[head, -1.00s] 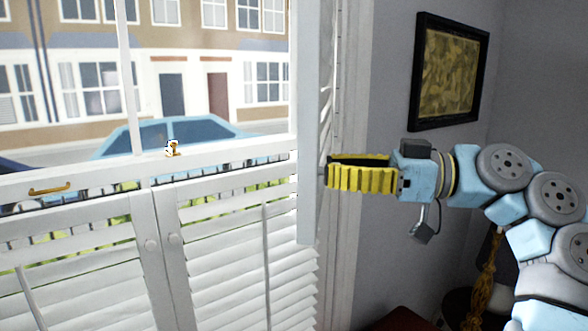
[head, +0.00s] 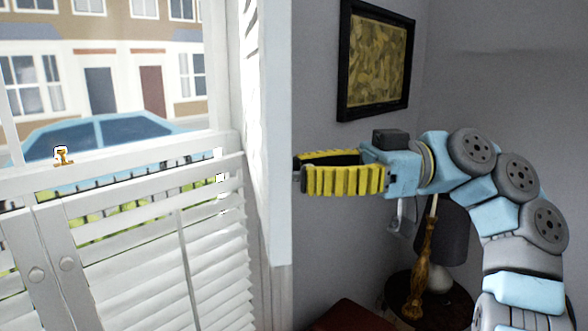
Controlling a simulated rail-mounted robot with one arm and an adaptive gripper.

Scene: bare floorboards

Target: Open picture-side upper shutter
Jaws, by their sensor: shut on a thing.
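The picture-side upper shutter (head: 279,140) is a tall white panel, seen nearly edge-on at the right side of the window. It stands swung out from the window opening, and its lower end hangs free above the sill level. My gripper (head: 298,173), with yellow ribbed fingers, is at the panel's right-hand side at mid-height. Its fingertips are closed on a small part there, which looks like the shutter's knob and is mostly hidden by the fingers.
The lower louvred shutters (head: 205,240) are closed below the window. A framed picture (head: 376,62) hangs on the grey wall to the right. A lamp (head: 440,245) stands on a round dark table (head: 425,300) below my arm. A brass catch (head: 63,157) sits on the window rail.

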